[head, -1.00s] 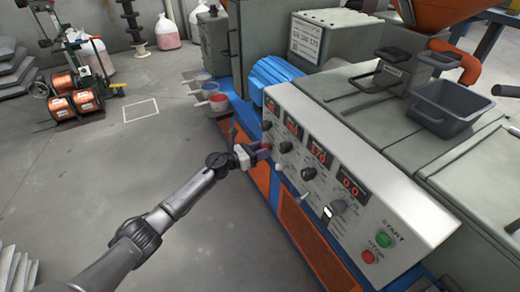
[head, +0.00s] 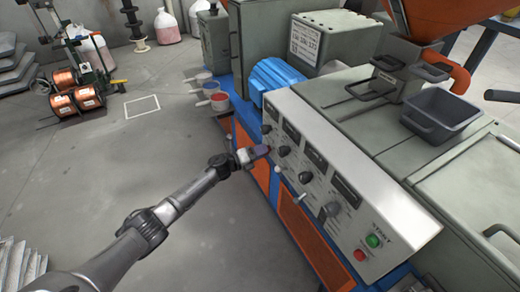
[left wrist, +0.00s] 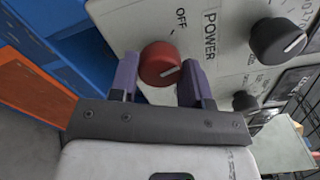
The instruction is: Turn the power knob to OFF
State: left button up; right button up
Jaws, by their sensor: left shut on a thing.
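The red power knob (left wrist: 160,60) sits on the pale panel beside the printed words OFF and POWER in the left wrist view. A short white mark shows on its face. In the head view the fingers mostly hide the knob. The panel's displays (head: 345,190) are dark. My right gripper is not in view.
A black knob (left wrist: 277,40) is close by on the panel. The green START button (head: 374,241) and a red button (head: 360,255) are at the panel's near end. A grey bin (head: 443,112) stands on the machine.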

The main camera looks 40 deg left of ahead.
pick_arm(q)
jog(key=n+p, duration=0.2)
jog(key=n, duration=0.3)
jog(key=shift+n, duration=0.3)
dwell(0.5)
jog(key=o, duration=0.9)
jog(key=shift+s, duration=0.1)
